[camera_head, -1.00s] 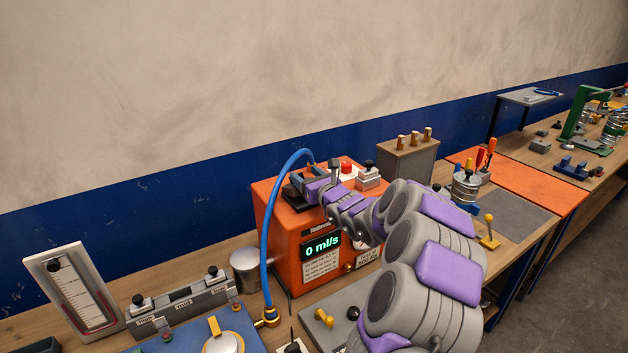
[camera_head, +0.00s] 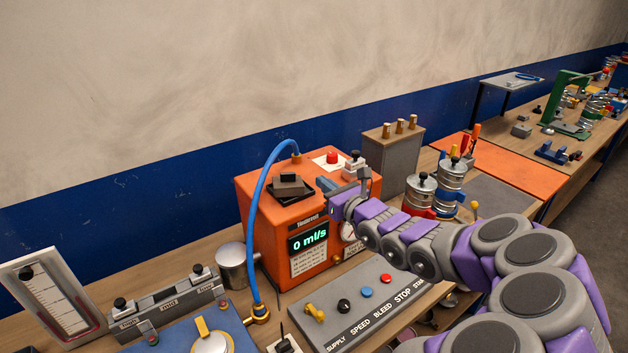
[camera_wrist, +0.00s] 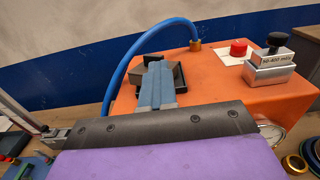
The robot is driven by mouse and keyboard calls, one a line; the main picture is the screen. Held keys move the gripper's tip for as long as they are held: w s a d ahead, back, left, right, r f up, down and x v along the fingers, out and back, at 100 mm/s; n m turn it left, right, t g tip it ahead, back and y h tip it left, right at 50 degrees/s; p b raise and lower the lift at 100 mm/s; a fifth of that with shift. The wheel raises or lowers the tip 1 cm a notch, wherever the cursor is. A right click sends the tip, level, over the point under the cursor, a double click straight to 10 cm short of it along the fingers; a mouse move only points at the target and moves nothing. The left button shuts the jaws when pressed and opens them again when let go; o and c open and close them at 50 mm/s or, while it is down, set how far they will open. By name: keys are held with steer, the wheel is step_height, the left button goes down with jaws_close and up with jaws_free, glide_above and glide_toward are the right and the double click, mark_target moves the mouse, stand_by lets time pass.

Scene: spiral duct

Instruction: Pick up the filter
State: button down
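No part is labelled as the filter. The likeliest match is a small dark grey block (camera_head: 288,184) on top of the orange machine (camera_head: 262,225), over a black square base. In the wrist view the block (camera_wrist: 179,76) is partly hidden behind my blue-grey finger. My gripper (camera_head: 350,190) is at the right of the block in the head view, near the machine's top edge, apart from the block. The finger (camera_wrist: 158,85) points toward the block in the wrist view. The gap between my fingers does not show clearly.
A blue hose (camera_head: 258,200) arches over the machine's left side. A red button (camera_head: 332,157) and a metal block with a black knob (camera_head: 354,164) stand on its top. A grey box with brass pegs (camera_head: 392,160) and metal canisters (camera_head: 420,192) stand to the right.

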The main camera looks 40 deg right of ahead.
steer(key=shift+s+a+r, duration=0.2)
steer(key=shift+s+a, duration=0.35)
steer(key=shift+a, duration=0.15)
steer(key=c, duration=1.3)
jaws_free()
steer(key=shift+d+f, duration=0.1)
steer(key=shift+d, duration=0.45)
steer(key=o, duration=0.7)
steer(key=shift+a, duration=0.35)
steer(key=shift+o, duration=1.1)
steer(key=shift+d, duration=0.1)
steer(key=shift+d, duration=0.15)
